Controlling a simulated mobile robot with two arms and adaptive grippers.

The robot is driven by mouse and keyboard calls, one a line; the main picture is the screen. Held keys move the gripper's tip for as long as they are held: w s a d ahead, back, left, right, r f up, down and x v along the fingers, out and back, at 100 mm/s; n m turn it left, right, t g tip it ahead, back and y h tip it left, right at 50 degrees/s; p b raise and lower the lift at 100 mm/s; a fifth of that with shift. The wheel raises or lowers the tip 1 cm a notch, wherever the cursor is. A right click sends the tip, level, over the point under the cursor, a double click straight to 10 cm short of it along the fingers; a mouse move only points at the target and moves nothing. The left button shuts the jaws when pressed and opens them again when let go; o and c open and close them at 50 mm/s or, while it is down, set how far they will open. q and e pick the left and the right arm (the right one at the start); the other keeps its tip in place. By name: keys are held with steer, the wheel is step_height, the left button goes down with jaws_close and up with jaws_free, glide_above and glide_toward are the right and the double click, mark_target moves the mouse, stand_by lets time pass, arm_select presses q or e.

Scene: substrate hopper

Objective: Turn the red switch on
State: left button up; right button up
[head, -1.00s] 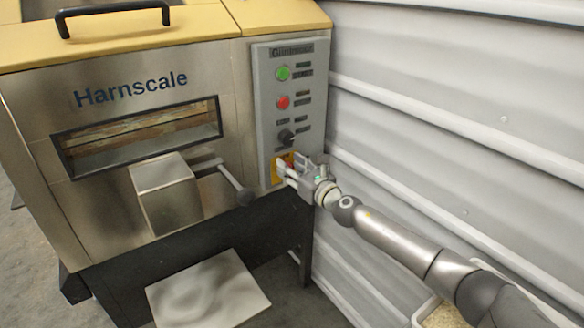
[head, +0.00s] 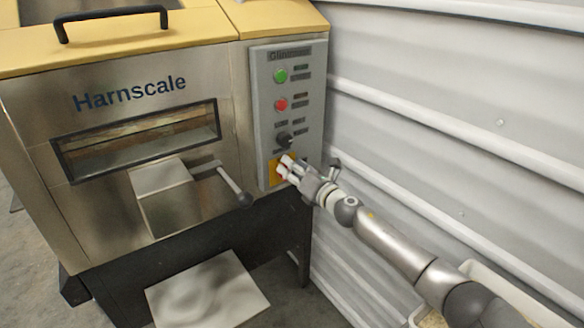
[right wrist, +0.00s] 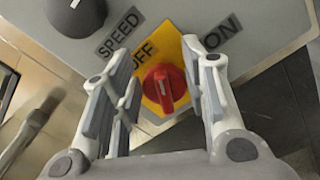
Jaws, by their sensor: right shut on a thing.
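The red switch (right wrist: 165,90) is a round knob with a raised grip on a yellow plate (right wrist: 183,54), low on the grey control panel (head: 262,120). In the right wrist view the OFF label is at the upper left and ON at the upper right. The knob's grip stands nearly upright in that view, between the two labels. My right gripper (head: 285,168) is at the yellow plate, with its fingers on either side of the knob and shut on it. In the head view the fingers mostly hide the switch. My left gripper is not in view.
A black dial (head: 284,139) sits just above the switch, with a red button (head: 281,104) and a green button (head: 281,76) higher up. A lever with a dark knob (head: 244,199) sticks out to the left. A corrugated wall (head: 440,110) stands close on the right.

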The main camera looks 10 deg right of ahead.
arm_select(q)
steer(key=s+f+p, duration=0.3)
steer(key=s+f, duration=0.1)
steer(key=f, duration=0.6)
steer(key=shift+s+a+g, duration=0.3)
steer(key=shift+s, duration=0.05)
arm_select(e)
steer(key=shift+w+d+f+m, duration=0.1)
steer(key=shift+d+f+m, duration=0.2)
steer(key=shift+m, duration=1.65)
steer(key=shift+w+d+f+m, duration=0.1)
steer(key=shift+f+m, duration=0.25)
steer(key=shift+m, duration=1.65)
steer(key=shift+d+f+m, duration=0.15)
steer(key=shift+f+m, duration=0.2)
steer(key=shift+m, duration=1.6)
steer(key=o, duration=1)
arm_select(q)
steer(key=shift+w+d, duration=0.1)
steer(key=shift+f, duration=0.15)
